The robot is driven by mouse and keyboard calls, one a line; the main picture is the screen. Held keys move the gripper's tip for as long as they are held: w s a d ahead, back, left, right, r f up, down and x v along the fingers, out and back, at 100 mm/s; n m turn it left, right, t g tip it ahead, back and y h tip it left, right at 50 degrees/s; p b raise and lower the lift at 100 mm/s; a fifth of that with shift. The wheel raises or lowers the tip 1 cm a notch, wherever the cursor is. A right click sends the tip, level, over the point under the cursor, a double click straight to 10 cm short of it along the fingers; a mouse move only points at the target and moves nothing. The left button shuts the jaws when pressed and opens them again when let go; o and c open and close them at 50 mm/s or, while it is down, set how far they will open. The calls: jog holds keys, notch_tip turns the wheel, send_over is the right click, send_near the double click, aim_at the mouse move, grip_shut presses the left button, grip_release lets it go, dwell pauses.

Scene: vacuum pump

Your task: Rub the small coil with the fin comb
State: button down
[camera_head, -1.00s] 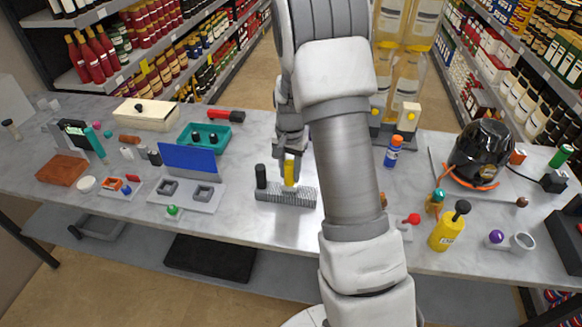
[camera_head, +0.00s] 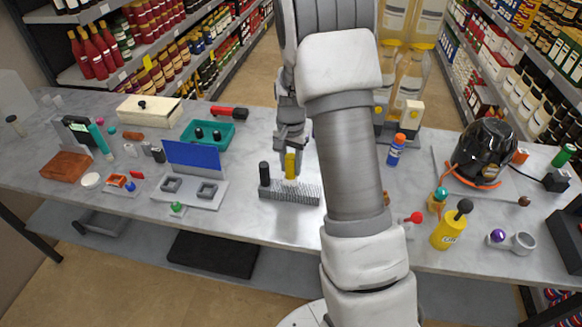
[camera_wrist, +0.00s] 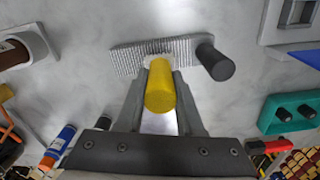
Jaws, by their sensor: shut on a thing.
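The small coil (camera_head: 288,195) is a grey finned block with an upright black cylinder (camera_head: 265,174) at its left end, near the middle of the table. The finned block (camera_wrist: 128,60) and its black cylinder (camera_wrist: 214,62) also show in the wrist view. The fin comb shows as a yellow handle (camera_head: 290,167) (camera_wrist: 160,88). My gripper (camera_head: 290,150) is shut on this handle, above the coil. The comb's lower end meets the fins in the picture; it is mostly hidden, so I cannot tell whether it touches.
A blue panel on a grey stand (camera_head: 192,158) and a teal tray (camera_head: 207,133) are to the left. A blue bottle with an orange cap (camera_head: 396,150), a yellow bottle (camera_head: 450,229) and a black pump (camera_head: 484,152) are to the right. The table in front of the coil is clear.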

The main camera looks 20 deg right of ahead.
aim_at(293, 156)
jog(key=shift+s+d+r, duration=0.15)
jog(key=shift+d+r, duration=0.1)
jog(key=shift+r, duration=0.55)
jog(key=shift+r+p, duration=1.8)
jog(key=shift+r, duration=0.7)
jog(key=shift+s, duration=0.1)
